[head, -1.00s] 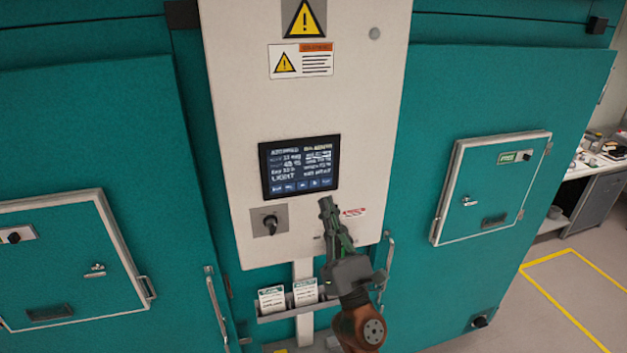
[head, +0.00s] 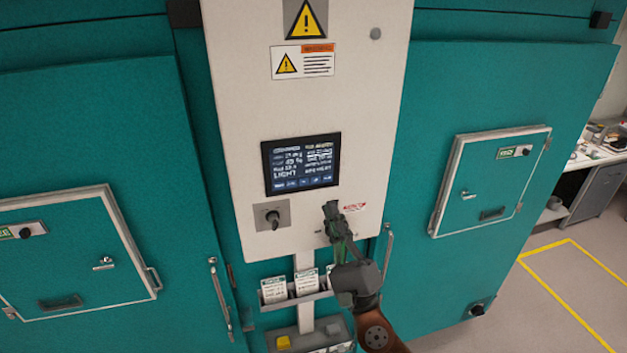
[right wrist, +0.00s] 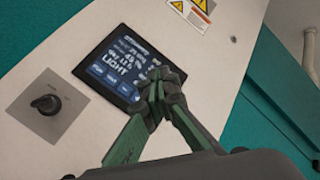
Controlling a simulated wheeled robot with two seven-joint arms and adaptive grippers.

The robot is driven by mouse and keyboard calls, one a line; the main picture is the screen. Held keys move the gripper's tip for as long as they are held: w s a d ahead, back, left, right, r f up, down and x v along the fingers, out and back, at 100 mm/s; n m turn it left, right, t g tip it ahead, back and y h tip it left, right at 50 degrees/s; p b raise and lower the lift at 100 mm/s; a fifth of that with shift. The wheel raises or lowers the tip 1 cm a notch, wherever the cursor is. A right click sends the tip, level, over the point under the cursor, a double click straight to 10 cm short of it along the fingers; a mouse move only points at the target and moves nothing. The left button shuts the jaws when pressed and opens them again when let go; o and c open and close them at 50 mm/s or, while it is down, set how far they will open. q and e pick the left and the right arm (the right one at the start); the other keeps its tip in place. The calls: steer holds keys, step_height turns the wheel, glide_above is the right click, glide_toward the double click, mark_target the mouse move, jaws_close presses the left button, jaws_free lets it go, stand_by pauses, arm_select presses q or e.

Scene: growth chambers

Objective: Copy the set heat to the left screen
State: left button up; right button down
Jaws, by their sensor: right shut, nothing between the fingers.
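A dark touch screen (head: 301,164) with white text is set in the pale control panel (head: 350,90) between two teal chambers. It also shows in the right wrist view (right wrist: 110,62), where the word LIGHT is readable; most other text is too blurred to read. My right gripper (head: 331,207) is shut and empty. In the head view it is below the screen's lower right corner, apart from the screen. In the right wrist view its fingertips (right wrist: 158,75) overlap the screen's right part and hide some of it. My left gripper is not in view.
A rotary knob (head: 272,217) sits below the screen. A holder with cards (head: 290,288) hangs beneath the panel. Chamber hatches (head: 494,180) with handles flank it on both sides. Warning labels (head: 303,60) are above the screen. A bench stands at the far right.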

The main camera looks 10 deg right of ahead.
mark_target(316, 179)
steer(key=shift+w+a+b, duration=0.15)
steer(key=shift+w+b, duration=1.9)
steer(key=shift+w, duration=2.35)
steer(key=shift+w, duration=0.15)
steer(key=shift+w, duration=0.3)
steer(key=shift+w+b, duration=0.25)
steer(key=shift+b, duration=0.05)
steer(key=shift+s, duration=0.1)
steer(key=shift+s+p, duration=0.55)
steer(key=shift+s, duration=0.1)
